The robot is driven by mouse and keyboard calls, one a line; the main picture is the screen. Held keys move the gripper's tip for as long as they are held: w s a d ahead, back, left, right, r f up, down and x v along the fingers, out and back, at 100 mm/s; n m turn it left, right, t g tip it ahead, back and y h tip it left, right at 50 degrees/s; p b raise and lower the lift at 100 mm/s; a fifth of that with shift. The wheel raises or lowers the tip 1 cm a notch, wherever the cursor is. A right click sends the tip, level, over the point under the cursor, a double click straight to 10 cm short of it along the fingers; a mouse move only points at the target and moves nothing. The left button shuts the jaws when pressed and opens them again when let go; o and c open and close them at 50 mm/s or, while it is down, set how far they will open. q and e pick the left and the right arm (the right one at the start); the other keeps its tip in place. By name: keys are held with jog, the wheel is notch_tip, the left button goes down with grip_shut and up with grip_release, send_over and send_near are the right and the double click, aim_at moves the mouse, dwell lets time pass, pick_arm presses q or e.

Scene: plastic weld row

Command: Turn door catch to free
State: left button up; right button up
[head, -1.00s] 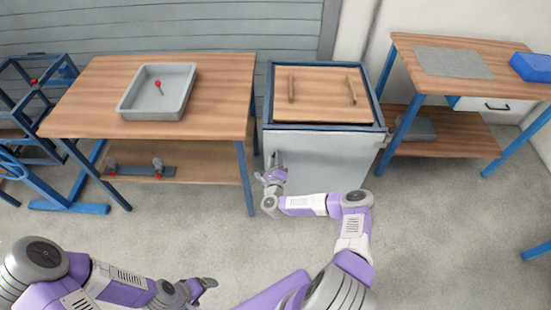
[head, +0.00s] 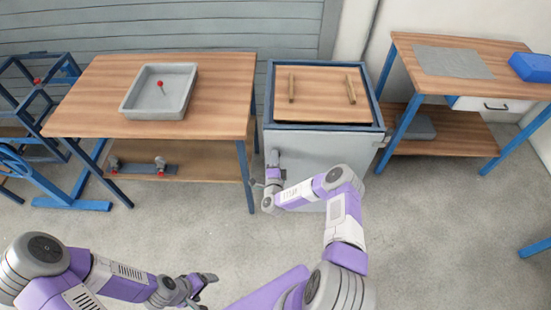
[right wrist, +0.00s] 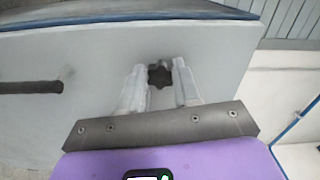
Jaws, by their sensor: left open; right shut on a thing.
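The door catch shows as a dark star-shaped knob (right wrist: 160,76) on the pale door face in the right wrist view. My right gripper (right wrist: 159,84) is shut on it, one fingertip on each side. In the head view my right gripper (head: 273,180) is at the left part of the front of the grey cabinet (head: 312,165), and it hides the knob. A bar handle (right wrist: 30,87) is on the same face, left of the knob in the wrist view. My left gripper (head: 204,284) is open and empty, low over the floor, away from the cabinet.
A wooden panel (head: 322,103) with two handles lies on the cabinet top. A bench (head: 95,110) with a grey tray (head: 130,108) stands left. Another bench (head: 415,52) with a blue box (head: 530,67) stands right. The floor before the cabinet is clear.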

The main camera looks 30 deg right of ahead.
jog(key=shift+n, duration=0.5)
jog(key=o, duration=1.1)
jog(key=shift+c, duration=0.2)
jog(key=p+v, duration=0.2)
jog(key=v, duration=0.5)
jog(key=shift+s, duration=0.3)
jog(key=shift+a, duration=0.15)
